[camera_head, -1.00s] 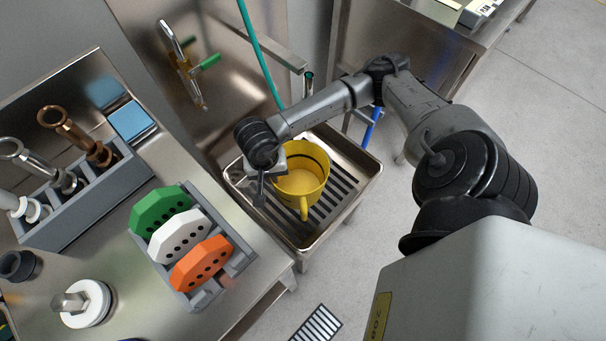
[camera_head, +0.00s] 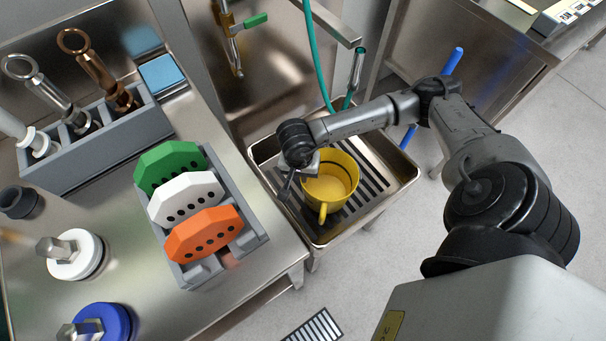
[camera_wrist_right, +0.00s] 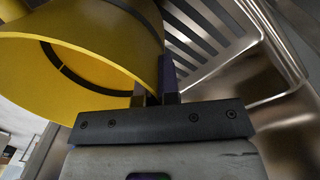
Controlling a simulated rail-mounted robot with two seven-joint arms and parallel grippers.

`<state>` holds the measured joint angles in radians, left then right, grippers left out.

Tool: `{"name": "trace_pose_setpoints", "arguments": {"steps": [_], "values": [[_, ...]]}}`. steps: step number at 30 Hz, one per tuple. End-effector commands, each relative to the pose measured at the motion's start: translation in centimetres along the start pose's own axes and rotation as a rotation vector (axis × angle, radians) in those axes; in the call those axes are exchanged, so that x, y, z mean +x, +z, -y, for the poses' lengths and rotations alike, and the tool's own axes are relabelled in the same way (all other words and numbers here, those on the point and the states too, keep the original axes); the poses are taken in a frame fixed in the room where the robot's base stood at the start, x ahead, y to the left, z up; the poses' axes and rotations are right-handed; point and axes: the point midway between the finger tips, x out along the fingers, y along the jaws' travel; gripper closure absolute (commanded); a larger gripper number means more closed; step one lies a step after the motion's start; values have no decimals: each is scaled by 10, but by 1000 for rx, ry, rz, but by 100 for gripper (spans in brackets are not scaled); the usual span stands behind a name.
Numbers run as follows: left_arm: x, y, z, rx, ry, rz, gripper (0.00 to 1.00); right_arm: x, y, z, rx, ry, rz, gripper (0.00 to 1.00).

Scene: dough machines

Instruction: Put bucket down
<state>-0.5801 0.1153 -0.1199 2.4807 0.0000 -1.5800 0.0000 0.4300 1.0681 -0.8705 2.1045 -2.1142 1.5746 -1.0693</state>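The yellow bucket (camera_head: 343,196) is upright over the slatted grate of a steel floor basin (camera_head: 402,188), with its handle toward the front. I cannot tell whether its base touches the grate. My right gripper (camera_head: 304,178) is at the bucket's left side, its fingers on the wall near the rim. In the right wrist view the bucket (camera_wrist_right: 85,50) fills the upper left, and the gripper's fingers (camera_wrist_right: 156,92) sit on both sides of its wall. The fingertips are partly hidden. My left gripper is out of view.
A steel table on the left holds a rack with green, white and orange discs (camera_head: 205,235) and a grey holder (camera_head: 100,145) with metal tools. A green hose (camera_head: 317,50) hangs behind the basin. A blue pole (camera_head: 452,62) stands behind my right arm. Floor is clear right of the basin.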

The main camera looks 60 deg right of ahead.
Motion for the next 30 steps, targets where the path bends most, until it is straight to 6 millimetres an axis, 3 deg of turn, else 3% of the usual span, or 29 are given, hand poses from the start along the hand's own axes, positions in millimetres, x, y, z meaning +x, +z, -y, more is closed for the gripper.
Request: {"name": "trace_pose_setpoints", "arguments": {"steps": [9, 22, 30], "values": [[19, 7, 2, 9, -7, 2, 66, 43, 0, 4, 0, 1, 1, 100], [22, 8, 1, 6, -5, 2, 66, 47, 0, 4, -1, -1, 0, 100], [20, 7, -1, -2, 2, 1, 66, 46, 0, 4, -1, 0, 0, 72]]}}
